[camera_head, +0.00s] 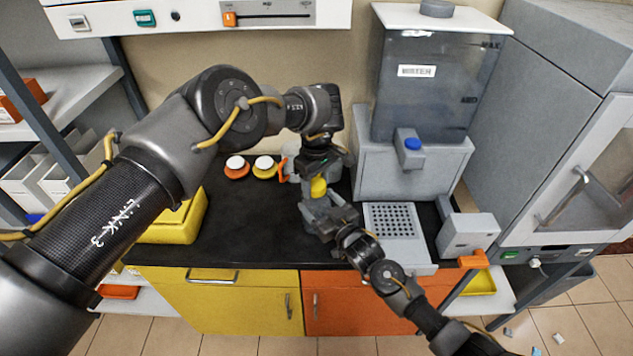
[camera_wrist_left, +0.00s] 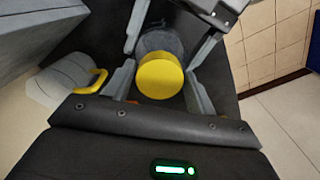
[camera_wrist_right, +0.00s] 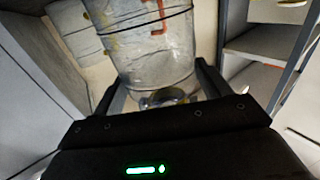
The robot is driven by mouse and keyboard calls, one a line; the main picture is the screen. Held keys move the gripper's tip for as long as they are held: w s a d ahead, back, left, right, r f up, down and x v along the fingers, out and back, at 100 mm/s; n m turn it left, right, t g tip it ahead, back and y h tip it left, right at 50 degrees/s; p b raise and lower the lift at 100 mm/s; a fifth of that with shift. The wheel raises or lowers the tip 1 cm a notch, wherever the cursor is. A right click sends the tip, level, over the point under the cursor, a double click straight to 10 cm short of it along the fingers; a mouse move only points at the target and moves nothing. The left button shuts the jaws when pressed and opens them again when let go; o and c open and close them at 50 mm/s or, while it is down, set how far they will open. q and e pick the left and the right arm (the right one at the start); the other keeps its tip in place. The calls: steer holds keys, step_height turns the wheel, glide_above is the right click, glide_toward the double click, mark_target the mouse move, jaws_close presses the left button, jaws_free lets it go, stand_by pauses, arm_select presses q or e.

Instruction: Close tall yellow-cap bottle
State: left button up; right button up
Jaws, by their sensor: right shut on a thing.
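The yellow cap (camera_head: 318,187) is at the top of the tall bottle, below my left gripper (camera_head: 318,168). In the left wrist view the yellow cap (camera_wrist_left: 160,78) lies between the spread fingers of my left gripper (camera_wrist_left: 160,88), with a narrow gap at its sides. A grey round part of the bottle (camera_wrist_left: 158,42) shows behind the cap; whether the cap is fully seated is hidden. My right gripper (camera_head: 328,212) is shut on the bottle from the front. The right wrist view shows the translucent bottle (camera_wrist_right: 155,45), with a red mark, between its fingers (camera_wrist_right: 160,92).
A perforated grey block (camera_head: 394,245) and a tall machine (camera_head: 370,165) stand right. A yellow box (camera_head: 175,225) is far left. The bench's left-middle is clear.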

arm_select(q)
steer(key=o, duration=0.3)
steer(key=shift+r, duration=0.1)
step_height(320, 180, up, 12)
stand_by(0.5)
arm_select(e)
steer(key=o, duration=1.9)
steer(key=shift+o, duration=0.2)
steer(key=shift+s, duration=0.1)
